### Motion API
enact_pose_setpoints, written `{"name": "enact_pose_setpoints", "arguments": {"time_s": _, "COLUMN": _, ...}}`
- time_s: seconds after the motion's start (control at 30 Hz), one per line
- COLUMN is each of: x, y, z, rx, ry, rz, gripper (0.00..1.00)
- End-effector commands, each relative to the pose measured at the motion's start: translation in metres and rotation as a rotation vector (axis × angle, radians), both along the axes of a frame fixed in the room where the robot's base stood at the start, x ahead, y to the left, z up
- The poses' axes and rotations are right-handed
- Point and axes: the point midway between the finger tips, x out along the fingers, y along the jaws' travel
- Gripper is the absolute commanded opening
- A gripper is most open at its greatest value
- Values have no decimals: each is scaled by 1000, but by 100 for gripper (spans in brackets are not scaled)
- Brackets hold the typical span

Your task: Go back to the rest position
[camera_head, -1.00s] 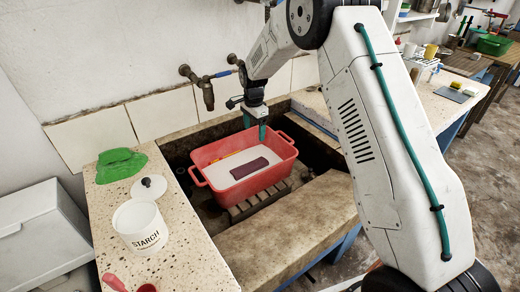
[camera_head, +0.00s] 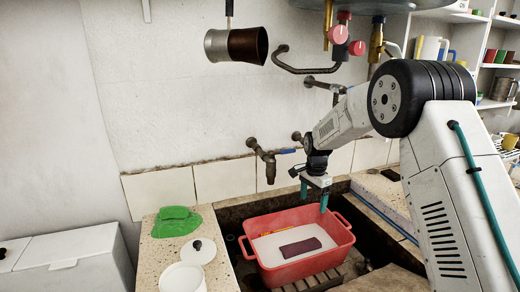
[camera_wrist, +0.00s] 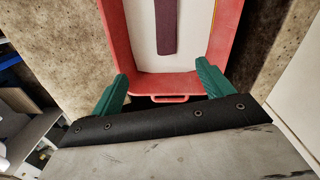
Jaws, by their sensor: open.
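My gripper (camera_head: 313,193) is open and empty, with its two teal fingers pointing down above the back right part of a red basin (camera_head: 349,238). In the wrist view my gripper (camera_wrist: 162,85) has its fingers spread wide near one end of the red basin (camera_wrist: 228,35), by its handle. The basin stands in the stone trough. Inside it are a white layer and a dark purple block (camera_head: 300,247) lying flat. A thin yellow-orange thing (camera_head: 274,232) lies along the basin's back wall.
A tap (camera_head: 268,160) with a blue lever sticks out of the wall left of my arm. A green cloth (camera_head: 175,221), a white lid (camera_head: 197,252) and a white tub (camera_head: 182,278) are on the left ledge. A metal pot (camera_head: 236,45) hangs above. Shelves with cups are at right.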

Motion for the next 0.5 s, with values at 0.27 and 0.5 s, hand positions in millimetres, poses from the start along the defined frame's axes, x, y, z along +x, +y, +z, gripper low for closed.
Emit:
{"name": "enact_pose_setpoints", "arguments": {"time_s": 0.27, "x": -88, "y": -9, "z": 21, "rx": 28, "ry": 133, "rz": 365, "gripper": 79}}
{"name": "enact_pose_setpoints", "arguments": {"time_s": 0.5, "x": -170, "y": -19, "z": 81, "rx": 62, "ry": 155, "rz": 618, "gripper": 79}}
